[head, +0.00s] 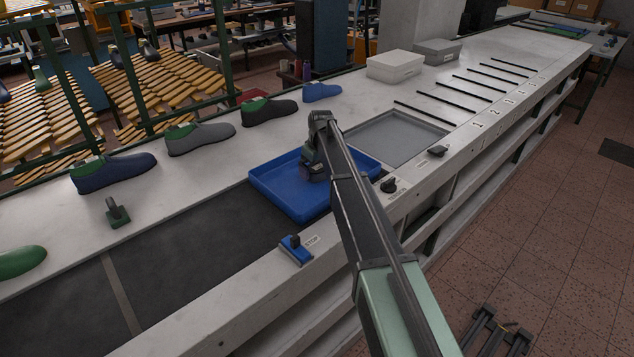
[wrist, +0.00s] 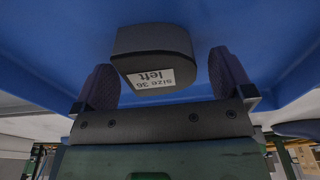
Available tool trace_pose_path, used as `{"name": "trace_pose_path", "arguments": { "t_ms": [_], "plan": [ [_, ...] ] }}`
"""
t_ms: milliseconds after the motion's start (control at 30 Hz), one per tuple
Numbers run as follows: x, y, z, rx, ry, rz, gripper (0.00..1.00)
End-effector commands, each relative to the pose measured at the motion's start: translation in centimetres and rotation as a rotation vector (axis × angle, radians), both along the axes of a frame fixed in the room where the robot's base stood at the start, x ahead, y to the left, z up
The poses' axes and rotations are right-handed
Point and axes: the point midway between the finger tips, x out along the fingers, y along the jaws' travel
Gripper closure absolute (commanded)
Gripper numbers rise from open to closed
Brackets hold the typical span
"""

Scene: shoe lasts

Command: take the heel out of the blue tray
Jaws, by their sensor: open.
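The blue tray (head: 278,198) sits on the bench in the middle of the head view, and its blue surface (wrist: 45,30) fills much of the wrist view. The heel (wrist: 150,42) is a dark grey block with a white label reading "size 36 left", upside down in the wrist view. My gripper (head: 312,170) is down over the tray in the head view. In the wrist view my gripper (wrist: 160,62) is open, with one finger on each side of the heel and gaps showing. In the head view my gripper and arm hide the heel.
Shoe lasts in navy (head: 115,172), grey (head: 200,138) and black (head: 270,111) line the bench's far side. A sunken grey panel (head: 393,140) lies right of the tray. A blue block with a dark knob (head: 296,249) and black knobs (head: 388,186) are near the front edge.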

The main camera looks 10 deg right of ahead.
Motion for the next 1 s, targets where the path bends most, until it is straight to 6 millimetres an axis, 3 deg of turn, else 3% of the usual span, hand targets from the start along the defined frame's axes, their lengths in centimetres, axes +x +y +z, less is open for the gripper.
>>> {"name": "trace_pose_path", "arguments": {
  "t_ms": [33, 267, 600, 667, 1000],
  "plan": [
    [0.1, 0.0, -1.2, 0.000, 0.000, 0.000, 0.01],
    [0.1, 0.1, -0.8, 0.000, 0.000, 0.000, 0.03],
    [0.1, 0.1, -0.7, 0.000, 0.000, 0.000, 0.55],
    [0.1, 0.1, -0.7, 0.000, 0.000, 0.000, 0.61],
    [0.1, 0.1, 0.1, 0.000, 0.000, 0.000, 0.61]
  ]
}}
